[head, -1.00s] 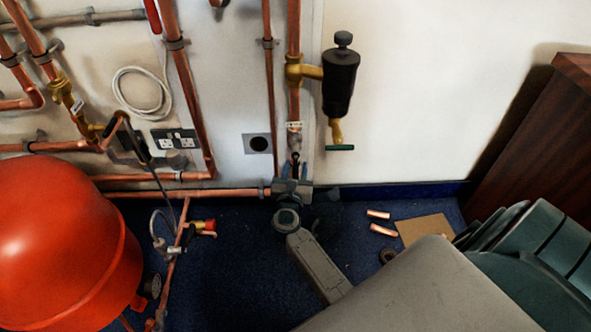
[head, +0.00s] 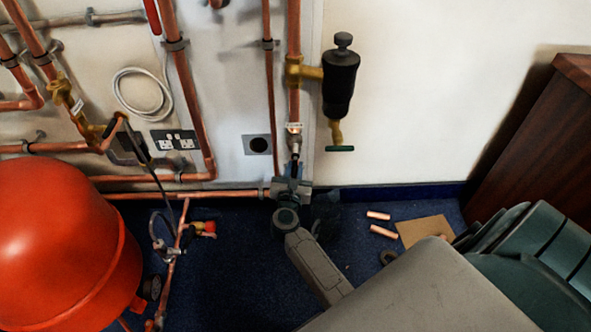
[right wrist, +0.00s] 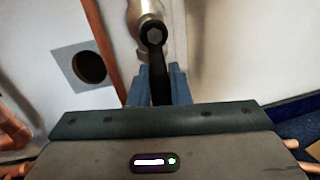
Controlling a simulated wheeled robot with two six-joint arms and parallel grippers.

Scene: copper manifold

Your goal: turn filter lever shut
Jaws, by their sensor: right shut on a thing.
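The black lever (right wrist: 159,80) hangs down from a silver valve (right wrist: 149,20) in the right wrist view, with a hex nut at its pivot. In the head view the valve (head: 294,141) sits on the vertical copper pipe below the black filter body (head: 341,82), and the lever (head: 296,157) points down, partly hidden by my gripper. My right gripper (head: 295,170) is shut on the lever's lower part, with its blue fingers (right wrist: 158,74) at either side. The lever's end is hidden. My left gripper is not in view.
A red tank (head: 65,245) stands at the left. Copper pipes run along the wall. Copper offcuts (head: 381,231) and cardboard (head: 424,230) lie on the blue floor, with a dark wooden cabinet (head: 535,140) at right.

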